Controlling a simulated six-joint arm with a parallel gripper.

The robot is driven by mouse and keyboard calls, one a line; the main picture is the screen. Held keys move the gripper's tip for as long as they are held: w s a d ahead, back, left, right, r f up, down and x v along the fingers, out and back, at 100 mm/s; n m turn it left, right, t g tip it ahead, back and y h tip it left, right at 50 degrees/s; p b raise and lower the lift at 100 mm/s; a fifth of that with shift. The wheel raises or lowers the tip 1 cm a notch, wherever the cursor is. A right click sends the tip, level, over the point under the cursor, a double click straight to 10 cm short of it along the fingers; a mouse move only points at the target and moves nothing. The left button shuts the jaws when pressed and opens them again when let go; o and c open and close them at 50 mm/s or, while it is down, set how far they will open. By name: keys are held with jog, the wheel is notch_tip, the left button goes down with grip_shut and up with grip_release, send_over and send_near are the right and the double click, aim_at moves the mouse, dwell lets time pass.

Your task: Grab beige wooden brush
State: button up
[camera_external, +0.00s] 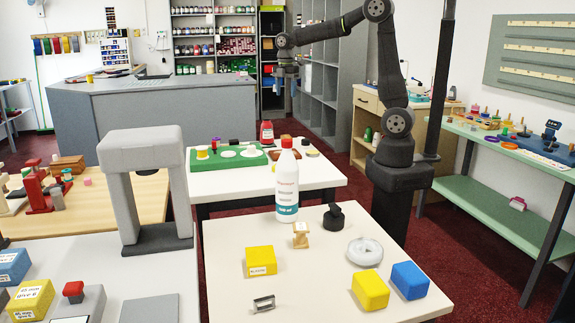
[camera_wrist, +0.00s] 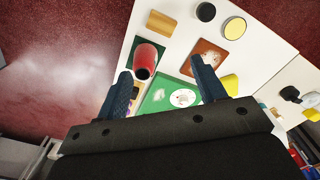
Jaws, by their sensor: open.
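A small beige wooden piece with a narrow waist (camera_external: 301,235), which looks like the brush, stands on the near white table (camera_external: 235,295). It is in front of the white bottle; I make out no bristles. A flat tan wooden block (camera_wrist: 160,22) lies on the farther white table in the wrist view; I cannot tell whether it is a brush.
A white bottle (camera_external: 287,186), black item (camera_external: 333,217), white ring (camera_external: 365,252), yellow blocks (camera_external: 260,261) and a blue block (camera_external: 410,280) share the near table. A red bottle (camera_wrist: 146,58) and green tray (camera_wrist: 155,100) are on the farther table. A grey arch (camera_external: 146,190) stands left.

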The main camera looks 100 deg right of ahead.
notch_tip(320, 180, down, 3)
jog(key=n, duration=1)
send_over(287, 137)
jog(key=f, duration=0.8)
jog(key=d+f, duration=0.1)
jog(key=f, duration=0.4)
jog(key=shift+f, duration=0.1)
jog(key=shift+a+f, duration=0.2)
jog(key=shift+f, duration=2.45)
jog(key=shift+c, duration=0.4)
jog(key=c, duration=1)
